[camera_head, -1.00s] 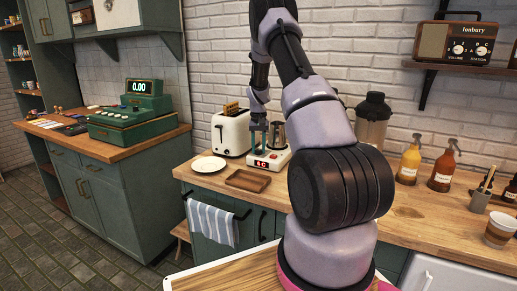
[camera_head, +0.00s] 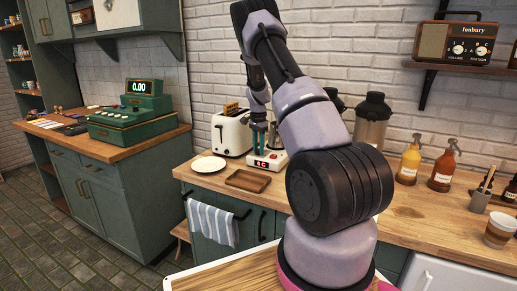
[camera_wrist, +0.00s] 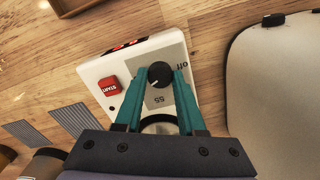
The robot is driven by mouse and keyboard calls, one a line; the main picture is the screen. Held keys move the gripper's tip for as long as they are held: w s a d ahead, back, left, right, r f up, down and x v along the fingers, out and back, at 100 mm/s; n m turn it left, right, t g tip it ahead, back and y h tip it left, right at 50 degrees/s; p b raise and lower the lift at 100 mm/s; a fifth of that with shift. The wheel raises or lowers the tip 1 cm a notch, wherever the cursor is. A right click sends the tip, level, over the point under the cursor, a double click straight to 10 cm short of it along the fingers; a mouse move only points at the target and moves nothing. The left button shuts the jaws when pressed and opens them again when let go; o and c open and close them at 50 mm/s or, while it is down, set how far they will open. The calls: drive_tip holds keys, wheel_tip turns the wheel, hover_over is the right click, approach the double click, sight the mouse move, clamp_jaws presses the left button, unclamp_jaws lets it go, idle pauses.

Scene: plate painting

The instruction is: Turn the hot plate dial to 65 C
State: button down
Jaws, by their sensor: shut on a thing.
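The white hot plate (camera_head: 280,163) stands on the wooden counter, and its front shows a small red lit display (camera_head: 266,165) too small to read surely. In the wrist view the hot plate (camera_wrist: 92,73) has a grey panel, a red button (camera_wrist: 110,86) and a black round dial (camera_wrist: 160,74). "Off" is printed right of the dial and "55" below it. A pale pointer mark on the dial points down-left. My gripper (camera_wrist: 158,80) has its teal fingers on both sides of the dial, shut on it. In the head view my gripper (camera_head: 259,139) is above the hot plate.
A white toaster (camera_head: 230,134) stands close left of the hot plate; its pale body (camera_wrist: 275,85) also fills the wrist view's right side. A white plate (camera_head: 208,165) and a wooden tray (camera_head: 247,180) lie in front. A dark-lidded jar (camera_head: 371,124) stands behind my arm.

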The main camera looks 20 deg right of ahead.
sight(258, 150)
drive_tip(key=shift+m, duration=2.2)
drive_tip(key=c, duration=0.5)
unclamp_jaws()
wheel_tip(258, 150, up, 11)
drive_tip(key=shift+f, duration=0.1)
